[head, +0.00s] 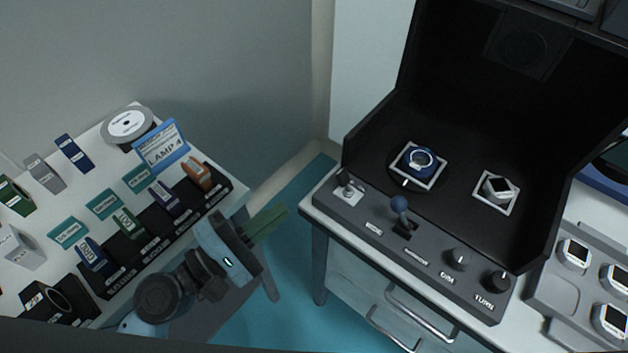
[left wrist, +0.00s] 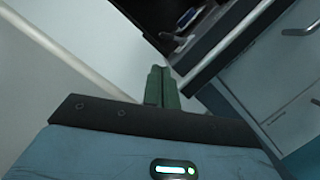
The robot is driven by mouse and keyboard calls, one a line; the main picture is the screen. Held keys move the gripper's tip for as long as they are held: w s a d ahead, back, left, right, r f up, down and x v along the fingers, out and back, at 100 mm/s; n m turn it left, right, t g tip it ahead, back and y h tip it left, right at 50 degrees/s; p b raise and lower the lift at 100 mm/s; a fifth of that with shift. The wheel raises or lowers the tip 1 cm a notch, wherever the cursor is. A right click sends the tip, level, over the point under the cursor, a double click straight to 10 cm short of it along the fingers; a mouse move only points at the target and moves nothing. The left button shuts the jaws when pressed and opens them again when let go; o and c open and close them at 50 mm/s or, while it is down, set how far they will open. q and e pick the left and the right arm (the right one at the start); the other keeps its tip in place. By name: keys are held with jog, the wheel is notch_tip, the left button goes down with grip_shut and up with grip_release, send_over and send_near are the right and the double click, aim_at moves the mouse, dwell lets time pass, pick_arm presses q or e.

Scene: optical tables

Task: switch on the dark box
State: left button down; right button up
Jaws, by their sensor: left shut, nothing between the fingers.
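The dark box (head: 385,140) stands on the right-hand table, open at the front, with a dark interior. My right gripper is not in view.
A left table (head: 228,200) holds labelled coloured blocks, a LAMP 4 sign (head: 163,148) and a round reel (head: 128,124). A grey tray (head: 559,298) with several white-faced items lies right of the box. Drawer handles (head: 420,318) stick out below.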

aim_at(320, 192)
pick_arm(q)
jog(key=p+x, duration=0.2)
jog(key=x, duration=0.6)
jog(key=shift+w+d+r+p, duration=0.1)
jog(key=shift+w+d+p, duration=0.15)
jog(key=shift+d+p, duration=0.05)
jog(key=shift+w+d, duration=0.35)
jog(key=shift+d, duration=0.1)
jog(key=shift+r+m, duration=0.15)
jog(key=shift+m, duration=0.15)
